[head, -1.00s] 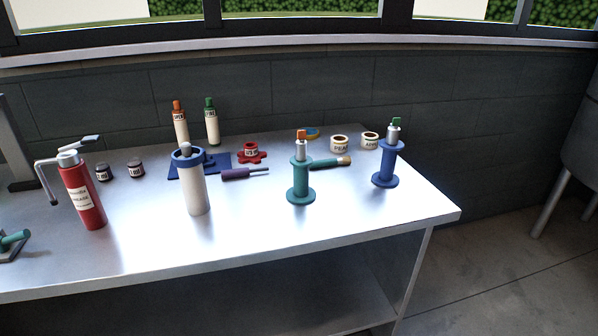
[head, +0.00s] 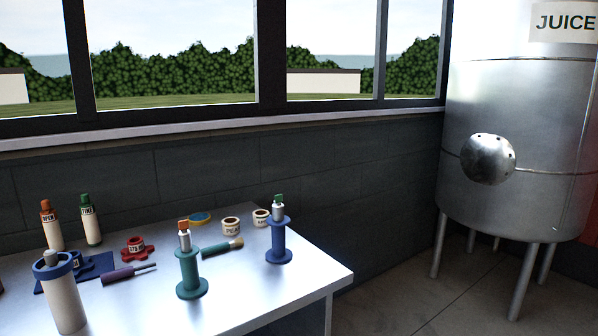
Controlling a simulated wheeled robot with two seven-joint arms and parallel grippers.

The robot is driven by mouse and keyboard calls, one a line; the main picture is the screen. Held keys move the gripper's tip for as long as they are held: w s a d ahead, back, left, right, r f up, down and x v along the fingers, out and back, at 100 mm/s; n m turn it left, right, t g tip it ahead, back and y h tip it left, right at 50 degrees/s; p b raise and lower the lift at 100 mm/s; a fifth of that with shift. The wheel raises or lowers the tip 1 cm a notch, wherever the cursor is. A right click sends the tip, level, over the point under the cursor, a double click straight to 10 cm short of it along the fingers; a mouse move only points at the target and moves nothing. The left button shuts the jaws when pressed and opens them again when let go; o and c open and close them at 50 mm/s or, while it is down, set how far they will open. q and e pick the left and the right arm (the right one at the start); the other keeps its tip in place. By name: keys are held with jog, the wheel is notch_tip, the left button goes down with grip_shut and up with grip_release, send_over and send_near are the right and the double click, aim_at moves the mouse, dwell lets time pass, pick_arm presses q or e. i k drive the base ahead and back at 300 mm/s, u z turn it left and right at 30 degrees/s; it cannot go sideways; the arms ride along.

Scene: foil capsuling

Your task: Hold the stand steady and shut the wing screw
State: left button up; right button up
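A teal spool-shaped stand (head: 188,266) stands upright on the metal table, with a grey neck and a small orange piece (head: 183,225) on top. A blue spool-shaped stand (head: 278,242) stands upright to its right, with a grey neck and a small green piece (head: 279,198) on top. The orange and green pieces may be wing screws; they are too small to tell how they are set. Neither of my grippers is in view.
A white cylinder with a blue collar (head: 65,305) stands at the table's left front. A steel juice tank (head: 515,140) stands right.

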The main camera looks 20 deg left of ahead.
aim_at(183, 225)
jog(key=z, duration=0.8)
jog(key=i, duration=1.45)
jog(key=u, duration=3.2)
